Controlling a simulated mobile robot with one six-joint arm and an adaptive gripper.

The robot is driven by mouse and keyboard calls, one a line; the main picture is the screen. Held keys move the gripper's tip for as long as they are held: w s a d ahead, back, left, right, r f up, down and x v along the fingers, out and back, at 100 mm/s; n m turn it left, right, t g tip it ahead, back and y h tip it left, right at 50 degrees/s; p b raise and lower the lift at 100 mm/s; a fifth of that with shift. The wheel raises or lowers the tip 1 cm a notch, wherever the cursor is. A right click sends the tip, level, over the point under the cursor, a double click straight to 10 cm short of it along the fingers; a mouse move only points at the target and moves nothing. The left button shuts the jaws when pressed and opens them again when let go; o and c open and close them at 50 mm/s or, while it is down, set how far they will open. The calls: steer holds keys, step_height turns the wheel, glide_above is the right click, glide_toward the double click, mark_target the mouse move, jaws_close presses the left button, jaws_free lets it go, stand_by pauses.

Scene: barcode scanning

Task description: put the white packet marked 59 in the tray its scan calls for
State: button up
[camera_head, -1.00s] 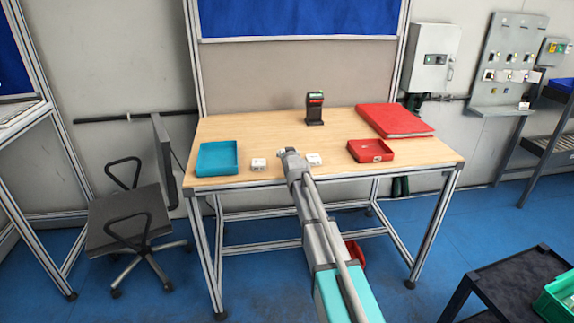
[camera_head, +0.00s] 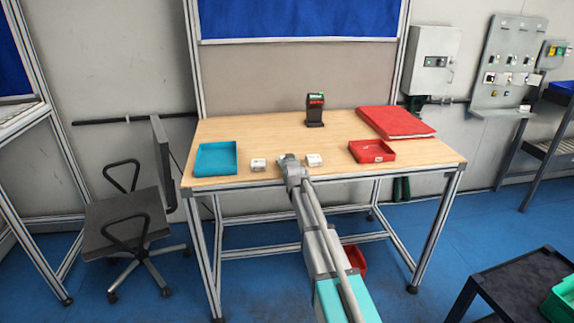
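Two small white packets lie on the wooden table (camera_head: 270,135): a left packet (camera_head: 258,164) and a right packet (camera_head: 314,160). Their markings are too small to read, so I cannot tell which is 59. A teal tray (camera_head: 216,159) is at the table's left and a red tray (camera_head: 372,151) at its right, with a small white thing in the red one.
A red binder (camera_head: 397,122) lies at the back right of the table. A black chair (camera_head: 130,225) stands at the left. A dark cart (camera_head: 515,285) with a green bin is at the lower right. The table's back left is bare.

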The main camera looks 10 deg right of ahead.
steer(key=shift+f, duration=0.1)
stand_by(0.3)
steer(key=shift+f, duration=0.25)
steer(key=o, duration=1.1)
steer(key=shift+r, duration=0.1)
steer(key=shift+s, duration=0.1)
steer(key=s+r+p, duration=0.2)
steer(key=s, duration=1.1)
steer(key=shift+s+r, duration=0.2)
steer(key=shift+r, duration=0.1)
